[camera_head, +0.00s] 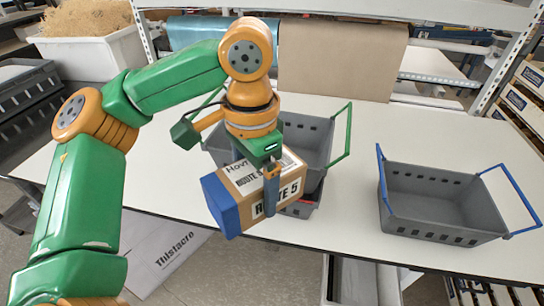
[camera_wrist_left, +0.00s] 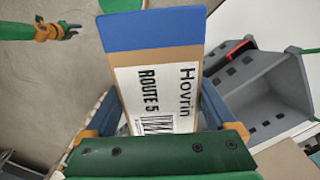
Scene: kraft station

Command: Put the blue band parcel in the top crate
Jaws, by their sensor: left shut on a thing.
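The blue band parcel (camera_head: 247,194) is a brown cardboard box with a blue end and a white label reading "Route 5". My left gripper (camera_head: 268,188) is shut on it and holds it in the air in front of the stacked crates, slightly tilted. In the left wrist view the parcel (camera_wrist_left: 155,70) fills the middle between the fingers, blue band (camera_wrist_left: 150,30) at the far end. The top crate (camera_head: 305,140) is grey with green handles, partly hidden behind my gripper and the parcel; it also shows in the wrist view (camera_wrist_left: 285,85). My right gripper (camera_wrist_left: 60,32) appears small there; its jaws are unclear.
A lower crate with a red part (camera_head: 302,205) shows under the top crate. A grey crate with blue handles (camera_head: 440,205) stands to the right on the white table (camera_head: 350,215). A bin of shredded paper (camera_head: 90,52) is at back left. The table between the crates is clear.

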